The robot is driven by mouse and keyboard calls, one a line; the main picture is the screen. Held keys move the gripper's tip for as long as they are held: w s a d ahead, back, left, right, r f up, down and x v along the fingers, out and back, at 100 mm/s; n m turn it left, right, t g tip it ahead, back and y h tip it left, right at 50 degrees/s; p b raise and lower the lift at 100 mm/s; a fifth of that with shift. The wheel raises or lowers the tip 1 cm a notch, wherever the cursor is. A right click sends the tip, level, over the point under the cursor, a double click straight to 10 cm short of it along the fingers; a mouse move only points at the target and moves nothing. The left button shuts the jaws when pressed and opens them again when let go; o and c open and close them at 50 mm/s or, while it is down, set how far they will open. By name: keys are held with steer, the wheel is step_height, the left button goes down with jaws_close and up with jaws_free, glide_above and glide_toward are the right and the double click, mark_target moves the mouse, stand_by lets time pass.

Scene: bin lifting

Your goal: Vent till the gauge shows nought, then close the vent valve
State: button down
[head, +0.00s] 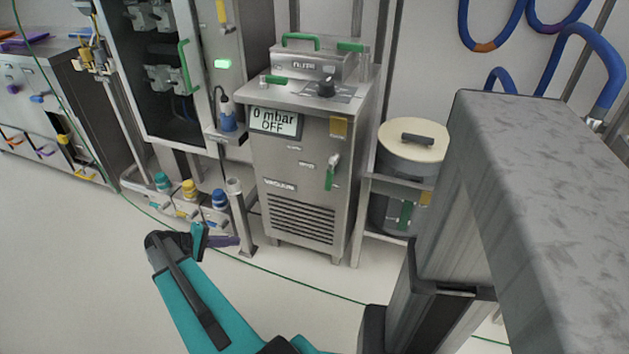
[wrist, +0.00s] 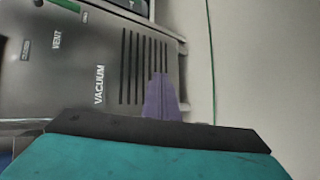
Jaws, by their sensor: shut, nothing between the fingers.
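The steel vacuum cabinet (head: 270,208) stands in the middle of the head view. The vent valve's green lever (head: 329,179) hangs down on the front's right side. In the wrist view, which is turned sideways, part of a green lever (wrist: 65,4) shows at the top edge, near the VENT label. My gripper (head: 238,241), with purple fingers, is shut and empty, low and left of the cabinet, apart from the lever. Its fingers (wrist: 162,98) appear over the cabinet's slotted grille in the wrist view.
A lidded drum (head: 412,142) stands in a frame right of the cabinet. A short steel post (head: 241,217) and several capped bottles (head: 189,190) stand to its left. A dark-fronted cabinet (head: 165,75) is behind the bottles. The floor in front is mostly clear, with a thin green line.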

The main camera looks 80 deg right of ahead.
mark_target(330, 175)
steer(key=s+d+r+m+g+b, duration=0.1)
steer(key=s+d+r+m+g, duration=0.4)
steer(key=s+d+r, duration=0.8)
steer(key=d+r+m, duration=0.1)
steer(key=d+r, duration=0.3)
steer(key=shift+s+g+y, duration=0.25)
steer(key=shift+g+y, duration=0.05)
steer(key=shift+g, duration=0.1)
steer(key=shift+s+d, duration=0.15)
steer(key=shift+s+a+b+x, duration=0.2)
steer(key=shift+a+b+x, duration=0.25)
steer(key=shift+x, duration=1.65)
steer(key=shift+s+a+b+x, duration=0.25)
steer(key=shift+a+x, duration=0.2)
steer(key=shift+x, duration=1.6)
steer(key=shift+s+a+b+x, duration=0.15)
steer(key=shift+a+b+x, duration=0.3)
steer(key=shift+x, duration=1.65)
steer(key=shift+f, duration=0.1)
